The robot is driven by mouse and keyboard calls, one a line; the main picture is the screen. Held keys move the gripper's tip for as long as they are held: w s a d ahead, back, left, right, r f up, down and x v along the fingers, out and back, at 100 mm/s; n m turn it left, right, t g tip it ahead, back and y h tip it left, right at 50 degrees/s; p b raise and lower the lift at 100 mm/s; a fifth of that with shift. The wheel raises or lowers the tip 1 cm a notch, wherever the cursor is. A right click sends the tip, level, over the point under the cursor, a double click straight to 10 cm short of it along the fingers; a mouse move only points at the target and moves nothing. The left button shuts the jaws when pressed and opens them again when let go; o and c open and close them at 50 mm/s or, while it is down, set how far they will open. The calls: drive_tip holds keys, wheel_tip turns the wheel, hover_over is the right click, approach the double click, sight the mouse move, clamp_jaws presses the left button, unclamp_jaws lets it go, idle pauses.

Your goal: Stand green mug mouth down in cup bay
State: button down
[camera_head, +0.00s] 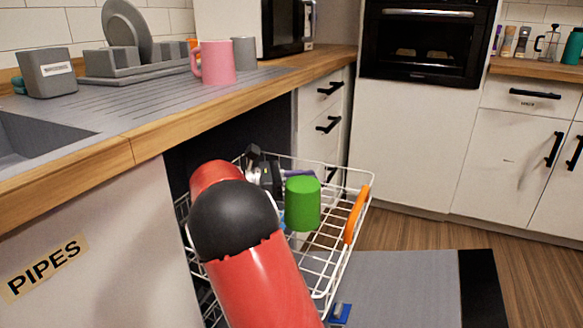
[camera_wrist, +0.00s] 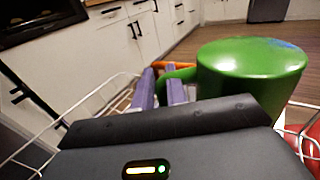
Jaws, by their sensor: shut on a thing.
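The green mug (camera_head: 302,204) is mouth down, its flat base facing up, in or just over the white wire rack (camera_head: 330,258). I cannot tell whether its rim touches the wires. In the wrist view the mug (camera_wrist: 250,75) stands to the right of my fingers, with a bluish patch on its base. My gripper (camera_wrist: 162,92) is shut on the mug's handle (camera_wrist: 182,76), which shows beside the purple fingers. In the head view my gripper (camera_head: 275,175) is partly hidden behind my red arm, which also covers the rack's left part.
The rack is pulled out under the counter, with an orange grip (camera_head: 355,215) at its right end. A grey open door (camera_head: 400,285) lies below. A pink mug (camera_head: 215,63), a grey cup (camera_head: 244,54) and a dish rack (camera_head: 130,62) stand on the counter.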

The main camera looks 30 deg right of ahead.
drive_tip(key=shift+w+f, duration=0.15)
drive_tip(key=shift+w, duration=0.05)
wheel_tip(320, 180, down, 6)
drive_tip(key=b, duration=0.7)
drive_tip(key=shift+f, duration=1.95)
drive_tip(key=shift+f, duration=0.3)
drive_tip(key=c, duration=1.3)
unclamp_jaws()
drive_tip(key=shift+c, duration=0.2)
drive_tip(key=shift+r, duration=0.1)
